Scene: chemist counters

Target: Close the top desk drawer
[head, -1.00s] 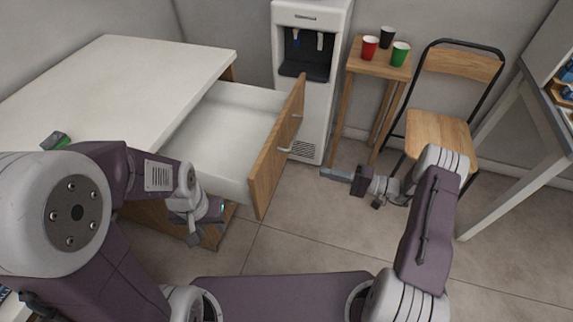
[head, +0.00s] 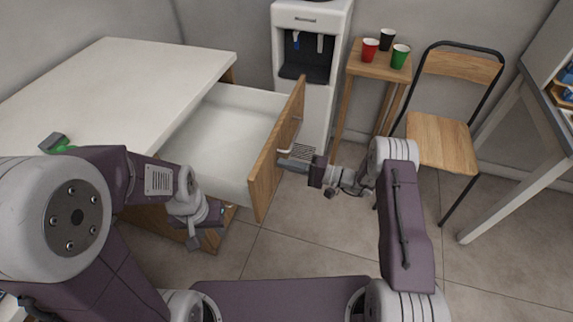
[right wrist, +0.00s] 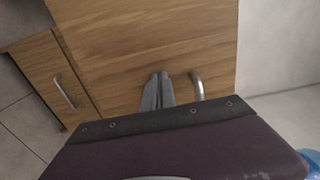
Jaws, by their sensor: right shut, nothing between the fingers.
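The top desk drawer (head: 222,145) is pulled well out of the white-topped desk (head: 110,85) and looks empty. Its wooden front (head: 277,152) carries a metal handle (head: 290,138). My right gripper (head: 284,163) is shut and empty, with its fingertips close to the drawer front, just below the handle. In the right wrist view the shut fingers (right wrist: 160,90) point at the wooden front, left of the handle (right wrist: 197,88); I cannot tell if they touch it. My left gripper (head: 194,238) hangs beside the desk in front of the drawer; its finger opening is unclear.
A water dispenser (head: 310,80) stands behind the drawer. A small wooden stand (head: 378,66) with red, black and green cups and a chair (head: 440,135) stand to the right. A green-and-grey item (head: 56,143) lies on the desk. The floor (head: 300,235) in front is clear.

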